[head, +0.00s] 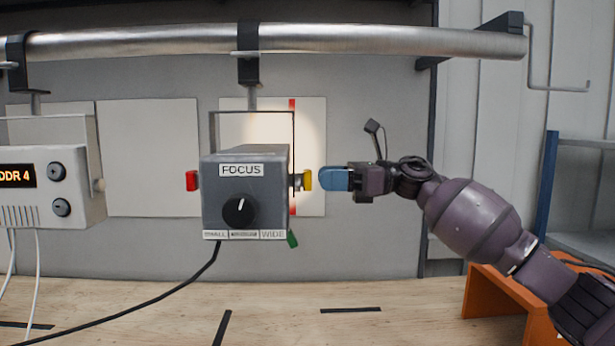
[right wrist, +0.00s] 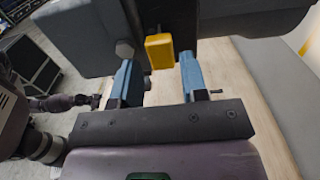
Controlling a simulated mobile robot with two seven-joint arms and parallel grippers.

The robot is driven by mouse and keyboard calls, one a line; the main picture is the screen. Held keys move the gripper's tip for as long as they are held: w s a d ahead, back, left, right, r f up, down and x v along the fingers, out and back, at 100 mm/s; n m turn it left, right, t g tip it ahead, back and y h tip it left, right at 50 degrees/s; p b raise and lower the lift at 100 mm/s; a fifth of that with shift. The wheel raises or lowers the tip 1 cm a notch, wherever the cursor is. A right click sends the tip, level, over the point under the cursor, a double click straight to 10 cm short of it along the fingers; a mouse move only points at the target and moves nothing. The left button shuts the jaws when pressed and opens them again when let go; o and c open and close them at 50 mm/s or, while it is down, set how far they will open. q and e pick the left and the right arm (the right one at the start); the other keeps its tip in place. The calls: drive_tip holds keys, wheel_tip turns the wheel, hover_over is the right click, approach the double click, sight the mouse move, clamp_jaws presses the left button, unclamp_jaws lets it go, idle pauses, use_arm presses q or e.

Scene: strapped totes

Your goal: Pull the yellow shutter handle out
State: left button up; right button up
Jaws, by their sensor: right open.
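The yellow shutter handle (head: 308,180) sticks out of the right side of a grey lamp housing (head: 245,195) labelled FOCUS. My right gripper (head: 324,179) comes in from the right, level with the handle, its blue fingertips just beside the handle's outer end. In the right wrist view the yellow handle (right wrist: 159,51) shows between the two open blue fingers (right wrist: 158,70), with space on both sides. Whether the fingertips reach past its end is hard to tell. A purple arm, seemingly my left one, shows small at the left of that view; its gripper is too small to read.
A red handle (head: 192,180) is on the housing's left side and a green one (head: 292,239) low at its right. A black knob (head: 238,212) is on the front. The lamp hangs from a metal pipe (head: 390,40). A DDR 4 box (head: 75,185) hangs left.

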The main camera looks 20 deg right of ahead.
sight(307, 190)
drive_tip(key=shift+x, duration=2.2)
